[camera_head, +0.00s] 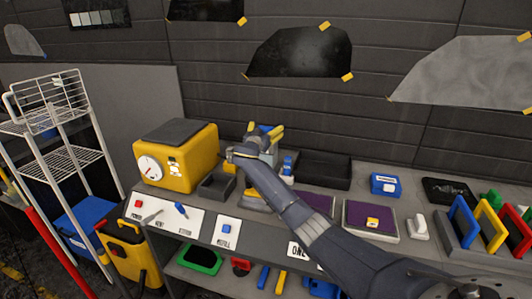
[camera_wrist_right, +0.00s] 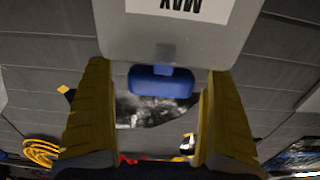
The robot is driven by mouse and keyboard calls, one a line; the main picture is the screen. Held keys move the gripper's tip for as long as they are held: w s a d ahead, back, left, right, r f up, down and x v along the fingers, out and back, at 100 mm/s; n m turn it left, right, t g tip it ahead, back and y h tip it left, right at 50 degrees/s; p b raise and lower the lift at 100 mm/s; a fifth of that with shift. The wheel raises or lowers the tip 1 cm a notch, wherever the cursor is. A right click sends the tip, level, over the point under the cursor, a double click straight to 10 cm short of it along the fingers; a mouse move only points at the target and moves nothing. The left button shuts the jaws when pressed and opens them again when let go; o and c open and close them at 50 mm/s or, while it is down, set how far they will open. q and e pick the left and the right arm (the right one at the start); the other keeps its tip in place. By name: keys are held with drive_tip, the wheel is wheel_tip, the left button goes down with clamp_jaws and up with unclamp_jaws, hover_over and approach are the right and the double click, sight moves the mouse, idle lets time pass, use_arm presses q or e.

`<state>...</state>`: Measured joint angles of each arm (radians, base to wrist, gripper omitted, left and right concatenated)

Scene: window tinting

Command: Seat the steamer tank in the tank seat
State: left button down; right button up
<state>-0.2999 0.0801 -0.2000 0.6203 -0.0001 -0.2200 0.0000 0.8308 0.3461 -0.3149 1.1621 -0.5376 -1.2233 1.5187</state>
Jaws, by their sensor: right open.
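The steamer tank (camera_wrist_right: 180,38) is a grey container with a white label reading MAX and a blue knob (camera_wrist_right: 163,84). It fills the top middle of the right wrist view. My right gripper (camera_head: 264,131) is at the back of the bench, right of the yellow steamer (camera_head: 196,157). Its yellow fingers, also in the wrist view (camera_wrist_right: 158,112), are open on either side of the blue knob, with gaps on both sides. In the head view the gripper and arm mostly hide the tank. A dark open holder (camera_head: 215,187) beside the steamer may be the tank seat. My left gripper is not in view.
A dark tray (camera_head: 325,170) lies right of the gripper. Farther right are a purple pad (camera_head: 371,218), a blue box (camera_head: 385,184) and coloured frames (camera_head: 490,226). A white wire rack (camera_head: 60,130) stands at the left. My right arm crosses above the bench.

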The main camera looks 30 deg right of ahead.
drive_tip(key=shift+c, duration=0.4)
drive_tip(key=shift+r, duration=0.1)
drive_tip(key=c, duration=1.6)
drive_tip(key=shift+r, duration=0.1)
